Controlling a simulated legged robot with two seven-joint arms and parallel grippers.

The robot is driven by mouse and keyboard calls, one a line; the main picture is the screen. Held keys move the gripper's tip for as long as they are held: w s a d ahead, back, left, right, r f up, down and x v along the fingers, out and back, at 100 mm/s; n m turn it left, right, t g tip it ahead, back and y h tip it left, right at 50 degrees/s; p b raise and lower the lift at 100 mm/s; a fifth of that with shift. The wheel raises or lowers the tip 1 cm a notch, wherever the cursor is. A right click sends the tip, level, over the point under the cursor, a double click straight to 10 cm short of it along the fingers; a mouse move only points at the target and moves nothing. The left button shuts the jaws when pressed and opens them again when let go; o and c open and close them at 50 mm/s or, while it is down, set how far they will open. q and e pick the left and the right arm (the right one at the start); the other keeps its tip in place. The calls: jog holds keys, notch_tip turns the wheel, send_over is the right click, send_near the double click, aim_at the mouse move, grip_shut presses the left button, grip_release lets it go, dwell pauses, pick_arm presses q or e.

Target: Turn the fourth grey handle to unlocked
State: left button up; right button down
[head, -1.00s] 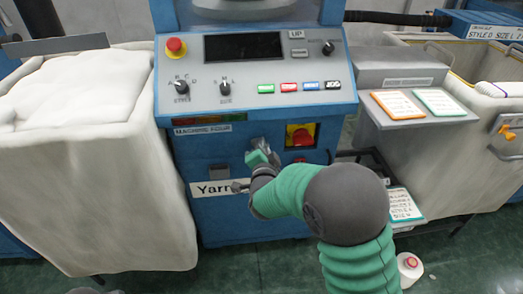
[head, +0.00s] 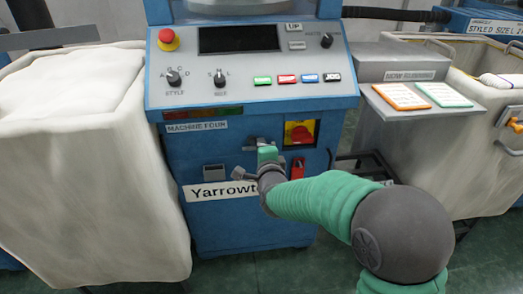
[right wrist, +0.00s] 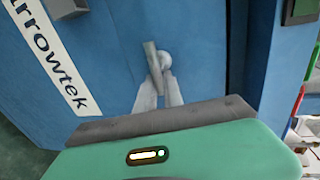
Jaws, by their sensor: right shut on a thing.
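I cannot read any lock marking beside the handle. My left gripper is not in view.
Right of the handle are a red-and-yellow rotary switch (head: 299,133) and a red padlock-like part (head: 298,168). Above is a sloped control panel (head: 215,95) with a red button (head: 167,39). A cloth bin (head: 90,190) stands left, a grey side shelf (head: 425,118) right.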

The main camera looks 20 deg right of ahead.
jog(key=shift+f, duration=0.15)
jog(key=c, duration=1.5)
grip_release()
jog(key=shift+d, duration=0.1)
jog(key=shift+s, duration=0.15)
jog(key=b+v, duration=0.2)
jog(key=v, duration=1.4)
jog(key=shift+s+b, duration=0.25)
jog(key=shift+b, duration=0.1)
